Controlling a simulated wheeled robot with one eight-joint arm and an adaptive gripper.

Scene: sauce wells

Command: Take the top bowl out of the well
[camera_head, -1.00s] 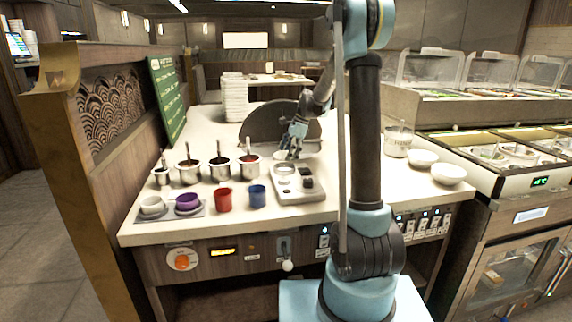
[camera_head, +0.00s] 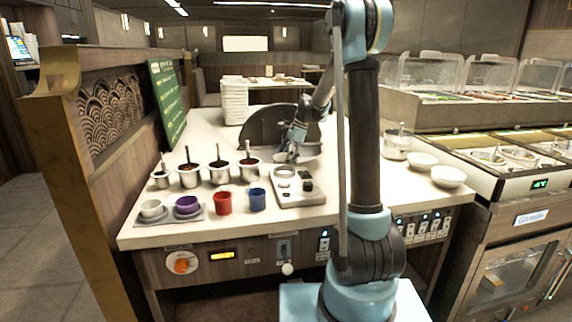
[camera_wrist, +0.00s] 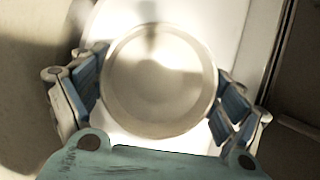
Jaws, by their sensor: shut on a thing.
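The pale round bowl (camera_wrist: 158,82) sits between the two blue-padded fingers in the wrist view, its open top facing the camera. My gripper (camera_wrist: 160,95) is shut on it, with a finger at each side of the rim. In the head view my gripper (camera_head: 287,157) points down over the back end of the light panel with the wells (camera_head: 301,198). A pale round shape shows in the panel's back well (camera_head: 284,171), just under the fingers. The bowl's lower part is hidden, and I cannot tell whether it is clear of the well.
Several metal sauce pots (camera_head: 219,173) stand to the left. A red cup (camera_head: 223,203), a blue cup (camera_head: 257,199) and a grey tray (camera_head: 160,218) with a purple cup (camera_head: 187,206) are in front. Two white bowls (camera_head: 448,176) stand at the right. Bare counter (camera_head: 330,205) lies right of the panel.

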